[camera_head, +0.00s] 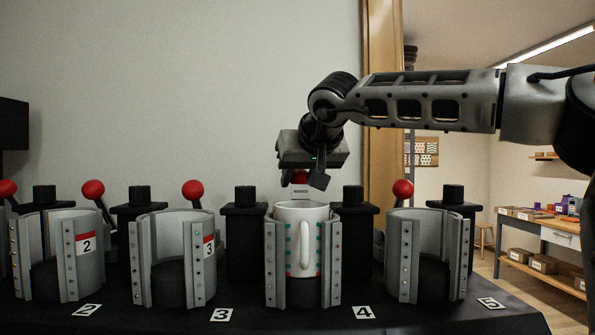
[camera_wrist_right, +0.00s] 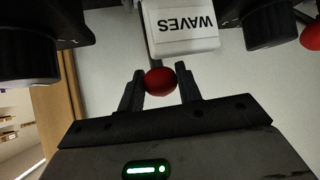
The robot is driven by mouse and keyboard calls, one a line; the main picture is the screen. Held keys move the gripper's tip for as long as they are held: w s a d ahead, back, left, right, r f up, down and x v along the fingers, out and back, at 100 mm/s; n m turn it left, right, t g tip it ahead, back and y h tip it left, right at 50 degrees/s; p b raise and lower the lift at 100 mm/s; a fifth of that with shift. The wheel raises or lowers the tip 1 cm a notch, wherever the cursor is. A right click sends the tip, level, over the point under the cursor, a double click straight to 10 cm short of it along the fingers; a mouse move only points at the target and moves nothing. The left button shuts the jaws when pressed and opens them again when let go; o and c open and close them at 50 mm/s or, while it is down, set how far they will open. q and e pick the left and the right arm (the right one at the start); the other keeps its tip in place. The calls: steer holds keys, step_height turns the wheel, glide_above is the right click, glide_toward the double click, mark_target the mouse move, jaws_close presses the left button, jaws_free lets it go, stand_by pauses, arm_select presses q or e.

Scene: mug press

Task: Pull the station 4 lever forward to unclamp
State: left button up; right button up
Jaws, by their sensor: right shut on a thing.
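My right gripper (camera_head: 300,178) reaches over station 4 from the right. Its two fingers are shut on the red ball knob of the station 4 lever, and the knob (camera_wrist_right: 160,81) sits between the fingertips in the right wrist view. In the head view the knob (camera_head: 300,177) is partly hidden by the gripper, just above the mug. A white mug (camera_head: 294,212) with coloured dots stands upright between the grey clamp jaws (camera_head: 274,262) of station 4, its handle facing me. The lever's stem is mostly hidden. My left gripper is not in view.
Clamp stations with red lever knobs flank it: station 3's knob (camera_head: 193,189) to the left, station 5's knob (camera_head: 403,188) to the right. Black posts (camera_head: 353,197) stand between the stations. A white block marked WAVES (camera_wrist_right: 180,28) shows beyond the knob in the wrist view.

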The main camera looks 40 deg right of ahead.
steer(key=shift+a, duration=0.1)
steer(key=shift+s+a+f+b, duration=0.35)
steer(key=shift+s+a+b, duration=0.05)
steer(key=shift+s+b, duration=0.15)
steer(key=shift+s+a+f, duration=0.1)
steer(key=shift+s+a, duration=0.15)
steer(key=shift+s, duration=0.05)
steer(key=o, duration=0.7)
